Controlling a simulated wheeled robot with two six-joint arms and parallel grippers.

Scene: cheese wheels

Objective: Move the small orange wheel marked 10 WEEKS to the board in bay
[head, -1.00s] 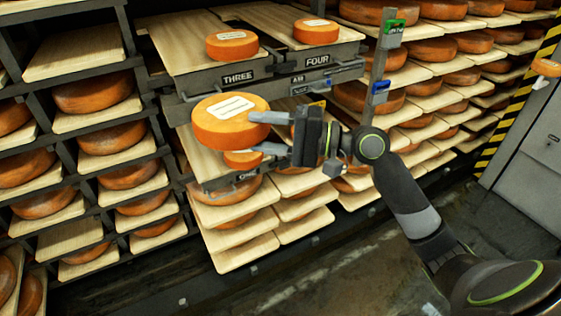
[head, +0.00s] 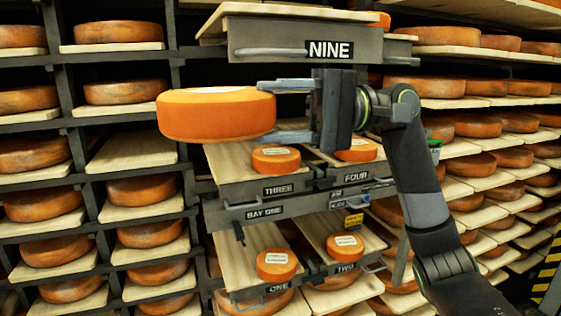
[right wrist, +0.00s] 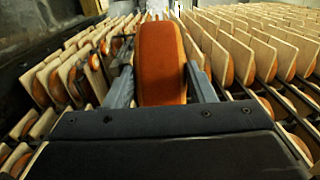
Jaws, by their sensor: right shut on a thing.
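My right gripper (head: 268,112) is shut on an orange cheese wheel (head: 210,115). It holds the wheel flat, clear of the boards, left of and below the drawer front marked NINE (head: 329,49). The wheel's label shows only as a thin pale edge, too flat to read. In the right wrist view the wheel (right wrist: 161,60) stands between the two fingers (right wrist: 160,85). A pale board (head: 275,9) lies above the NINE front; most of its top is hidden at this angle. My left gripper is not in view.
Small labelled wheels sit on the boards marked THREE (head: 276,158), FOUR (head: 357,149), ONE (head: 276,264) and TWO (head: 345,245), below the held wheel. Racks of larger wheels stand left (head: 122,92) and right. An orange wheel (head: 380,19) shows partly behind NINE.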

